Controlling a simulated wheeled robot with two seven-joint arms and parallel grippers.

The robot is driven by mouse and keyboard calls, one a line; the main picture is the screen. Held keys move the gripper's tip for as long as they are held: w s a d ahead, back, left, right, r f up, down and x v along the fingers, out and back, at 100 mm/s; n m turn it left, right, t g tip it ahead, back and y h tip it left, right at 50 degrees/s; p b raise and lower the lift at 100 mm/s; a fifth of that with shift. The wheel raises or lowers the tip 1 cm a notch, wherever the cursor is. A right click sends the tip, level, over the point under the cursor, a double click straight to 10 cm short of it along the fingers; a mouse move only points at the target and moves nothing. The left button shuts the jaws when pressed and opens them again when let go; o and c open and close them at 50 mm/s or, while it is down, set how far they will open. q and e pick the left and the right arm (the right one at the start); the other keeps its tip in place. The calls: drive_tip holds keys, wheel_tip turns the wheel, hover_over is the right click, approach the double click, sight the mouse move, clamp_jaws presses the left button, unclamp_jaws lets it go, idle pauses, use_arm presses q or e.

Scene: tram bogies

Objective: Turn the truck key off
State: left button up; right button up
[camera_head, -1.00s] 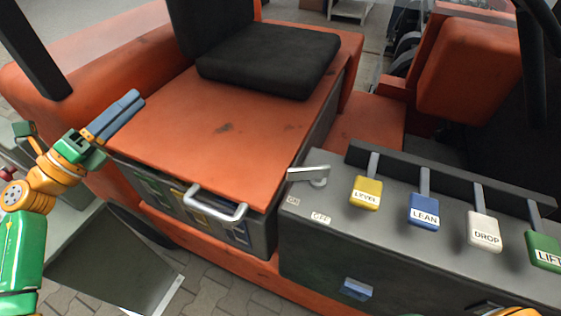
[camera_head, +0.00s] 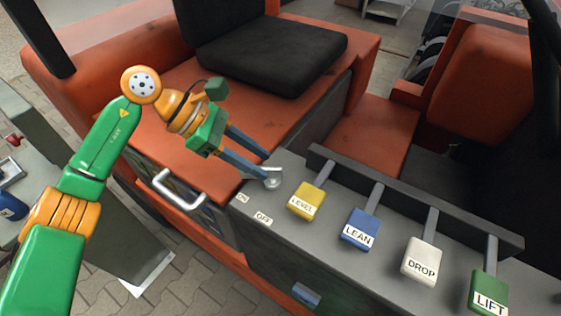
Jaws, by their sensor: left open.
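The truck key (camera_head: 274,183) is a grey metal lever on a round pivot at the left end of the grey control panel (camera_head: 275,233). Its handle points left, to the side of the ON label (camera_head: 242,198); the OFF label (camera_head: 263,218) lies nearer the front. My left gripper (camera_head: 266,167) is open, its two blue-grey fingers reaching down from the upper left to the key. The fingertips overlap the key in the picture, and the lower finger hides part of its handle. Contact cannot be told. My right gripper is out of view.
Yellow LEVEL (camera_head: 306,201), blue LEAN (camera_head: 361,230), white DROP (camera_head: 422,261) and green LIFT (camera_head: 489,292) levers stand right of the key. An orange seat box with a metal handle (camera_head: 178,190) lies left of the panel. A black seat cushion (camera_head: 280,60) is behind.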

sight(267, 167)
use_arm(q)
drive_tip(key=x, duration=0.3)
drive_tip(key=shift+p, duration=0.3)
drive_tip(key=shift+d+f, duration=0.1)
drive_tip(key=shift+d, duration=0.2)
drive_tip(key=shift+a, duration=0.25)
clamp_jaws()
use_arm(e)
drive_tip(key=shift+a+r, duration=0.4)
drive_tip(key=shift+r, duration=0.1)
